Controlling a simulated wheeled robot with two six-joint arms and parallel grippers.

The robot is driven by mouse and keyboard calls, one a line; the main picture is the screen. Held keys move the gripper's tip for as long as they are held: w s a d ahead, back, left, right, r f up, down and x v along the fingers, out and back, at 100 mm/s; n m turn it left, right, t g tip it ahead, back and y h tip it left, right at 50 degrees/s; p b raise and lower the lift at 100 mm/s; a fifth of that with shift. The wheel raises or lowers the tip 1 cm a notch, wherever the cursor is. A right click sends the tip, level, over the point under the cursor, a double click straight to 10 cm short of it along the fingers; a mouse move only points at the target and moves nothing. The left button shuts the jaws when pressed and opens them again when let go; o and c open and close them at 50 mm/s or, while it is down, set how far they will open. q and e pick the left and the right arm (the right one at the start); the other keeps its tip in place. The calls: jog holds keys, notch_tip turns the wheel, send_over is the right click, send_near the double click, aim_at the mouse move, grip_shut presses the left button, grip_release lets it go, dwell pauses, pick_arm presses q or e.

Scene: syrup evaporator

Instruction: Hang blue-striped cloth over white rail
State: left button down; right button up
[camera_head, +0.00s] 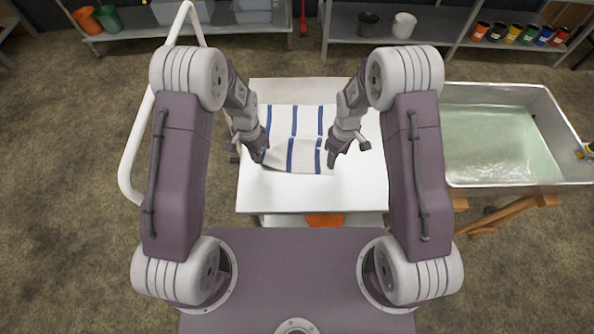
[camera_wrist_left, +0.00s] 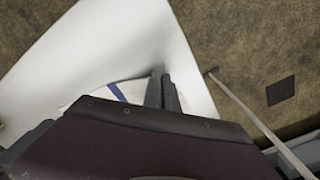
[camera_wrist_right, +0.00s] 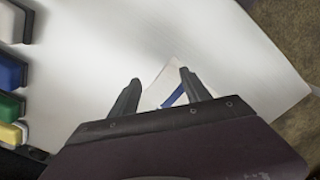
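The blue-striped cloth (camera_head: 306,153), white with blue stripes, lies on the white table, its near part creased and out of line with the far part. My left gripper (camera_head: 263,156) is at its near left corner; in the left wrist view its fingers (camera_wrist_left: 161,92) are close together against the cloth (camera_wrist_left: 131,91), seemingly pinching it. My right gripper (camera_head: 331,158) is at the near right corner. In the right wrist view its fingers (camera_wrist_right: 156,92) are apart, with the cloth (camera_wrist_right: 172,88) showing between them. The white rail (camera_head: 133,150) is a bent tube left of the table, partly behind my left arm.
The white table (camera_head: 290,200) is bare around the cloth. A metal basin of pale liquid (camera_head: 495,145) stands to the right. Shelves with buckets (camera_head: 403,25) and colored jars (camera_head: 513,33) line the back. Open floor lies left of the rail.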

aim_at(330, 171)
jog(key=shift+a+r, duration=0.1)
jog(key=shift+r, duration=0.1)
jog(key=c, duration=0.3)
notch_tip(330, 171, up, 5)
jog(key=s+a+m, duration=0.1)
jog(key=s+a, duration=0.1)
jog(key=f, duration=1)
jog(key=shift+w+d, duration=0.1)
jog(key=shift+w, duration=0.2)
jog(key=shift+s, duration=0.1)
grip_shut()
jog(key=shift+r, duration=0.1)
